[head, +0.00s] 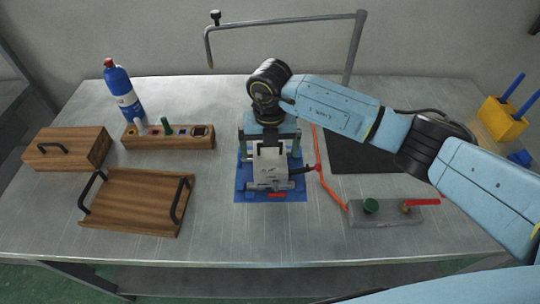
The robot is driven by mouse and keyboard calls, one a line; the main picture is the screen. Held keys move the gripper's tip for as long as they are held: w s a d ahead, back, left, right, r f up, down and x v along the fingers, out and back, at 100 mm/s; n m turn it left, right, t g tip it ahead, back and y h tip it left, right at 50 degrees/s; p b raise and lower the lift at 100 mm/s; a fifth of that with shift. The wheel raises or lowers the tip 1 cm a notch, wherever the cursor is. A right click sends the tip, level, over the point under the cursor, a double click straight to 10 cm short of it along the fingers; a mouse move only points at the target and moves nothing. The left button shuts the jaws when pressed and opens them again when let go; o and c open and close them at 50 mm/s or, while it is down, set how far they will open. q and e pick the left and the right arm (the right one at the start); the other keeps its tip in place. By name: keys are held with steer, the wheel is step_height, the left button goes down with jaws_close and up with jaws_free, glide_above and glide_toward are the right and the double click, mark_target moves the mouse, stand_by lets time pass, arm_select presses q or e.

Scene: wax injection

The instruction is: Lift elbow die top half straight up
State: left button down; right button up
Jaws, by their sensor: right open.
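My right arm reaches in from the right, and my right gripper (270,184) points down over the blue base (243,194) in the middle of the table. The gripper is open. Its body covers most of what stands on the base, so I cannot make out the elbow die top half or its seam with the lower half. Small grey metal parts show around the fingertips, and I cannot tell whether the fingers touch the die. My left gripper is not in view.
A red hose (318,150) runs right of the base to a grey valve block (385,213). A wooden tray (130,205), wooden box (67,148), wooden rack (168,137) and blue bottle (122,92) stand left. A grey pipe frame (285,21) rises behind. The front table strip is clear.

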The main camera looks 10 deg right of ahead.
steer(key=shift+r, duration=0.1)
steer(key=c, duration=1.4)
steer(key=shift+w, duration=0.1)
steer(key=shift+c, duration=1.1)
steer(key=shift+r, duration=0.2)
